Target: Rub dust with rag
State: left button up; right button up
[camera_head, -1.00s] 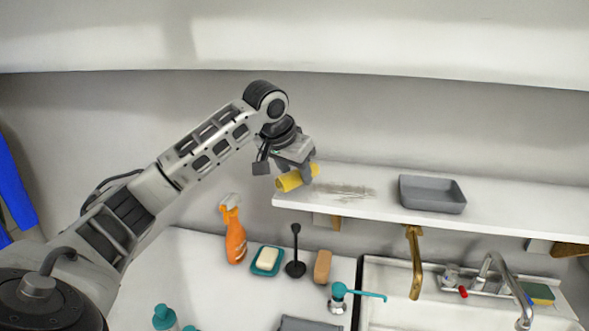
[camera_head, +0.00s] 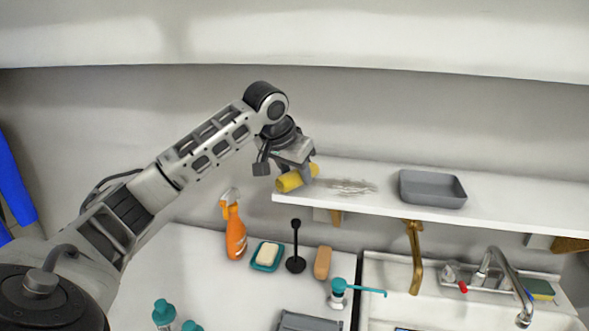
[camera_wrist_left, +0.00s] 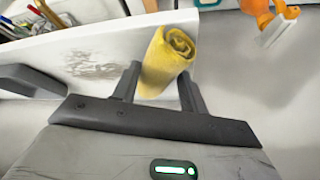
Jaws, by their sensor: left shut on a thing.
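My left gripper (camera_head: 305,172) is shut on a rolled yellow rag (camera_head: 290,182) at the left end of the white wall shelf (camera_head: 520,211). In the left wrist view the rag (camera_wrist_left: 166,55) sits between the two fingers of the gripper (camera_wrist_left: 160,85). A grey dust smear (camera_head: 350,187) lies on the shelf just right of the rag; it also shows in the left wrist view (camera_wrist_left: 95,66), left of the rag. I cannot tell whether the rag touches the shelf. My right gripper is not in view.
A grey tray (camera_head: 432,203) stands on the shelf right of the dust. Below are an orange spray bottle (camera_head: 235,235), a soap dish (camera_head: 267,264), a black-handled tool (camera_head: 296,262), a brown block (camera_head: 322,263) and a sink tap (camera_head: 505,270). The shelf right of the tray is clear.

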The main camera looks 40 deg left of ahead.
pick_arm(q)
jog(key=shift+f, duration=0.3)
jog(key=shift+d+r, duration=0.1)
